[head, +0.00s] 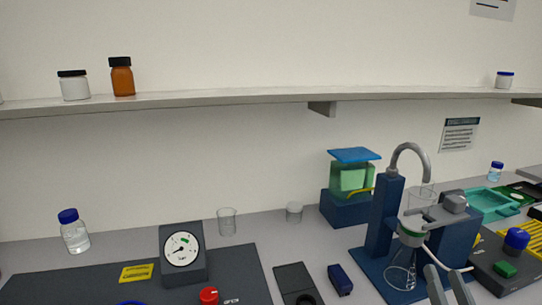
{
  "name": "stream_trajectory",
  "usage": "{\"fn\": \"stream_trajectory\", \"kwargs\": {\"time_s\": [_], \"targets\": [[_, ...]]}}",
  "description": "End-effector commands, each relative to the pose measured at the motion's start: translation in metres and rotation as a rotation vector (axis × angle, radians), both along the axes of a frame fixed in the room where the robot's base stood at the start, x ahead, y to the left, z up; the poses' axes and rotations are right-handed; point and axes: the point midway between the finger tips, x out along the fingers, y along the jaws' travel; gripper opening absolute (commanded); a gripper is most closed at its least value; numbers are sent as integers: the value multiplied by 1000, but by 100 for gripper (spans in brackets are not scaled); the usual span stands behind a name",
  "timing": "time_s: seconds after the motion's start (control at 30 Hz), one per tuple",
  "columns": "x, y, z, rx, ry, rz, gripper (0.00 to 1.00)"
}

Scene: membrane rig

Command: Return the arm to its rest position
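Two grey prongs at the bottom right look like the fingers of my gripper (443,272). Their tips stand apart with a gap, and I see nothing held between them. The rest of my arm is below the picture. The fingers overlap the view just right of a conical glass flask (401,276) in the membrane rig. I cannot tell whether they touch the flask or the white tube beside it. The blue rig stand (383,225) carries a curved grey pipe (411,149), a glass funnel (420,196) and a grey clamp (454,202).
A dial gauge (182,250), red knob (209,296) and blue-capped bottle (74,233) stand at left. A beaker (227,222) and blue-green device (350,190) stand behind. Teal tray (490,204) and dark panel with blue knob (516,240) lie right. A shelf (250,98) spans the wall.

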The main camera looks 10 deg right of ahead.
Motion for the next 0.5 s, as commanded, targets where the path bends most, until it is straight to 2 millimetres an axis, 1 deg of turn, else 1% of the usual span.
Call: {"fn": "stream_trajectory", "kwargs": {"time_s": [0.03, 0.17, 0.2, 0.37, 0.5], "targets": [[-14, 15, -14, -4, 20, 7, 37], [-48, 48, -38, -30, 60, 22, 37], [-60, 59, -44, -38, 74, 31, 37], [-105, 97, -65, -71, 135, 75, 37], [-145, 129, -79, -101, 202, 128, 37]]}}
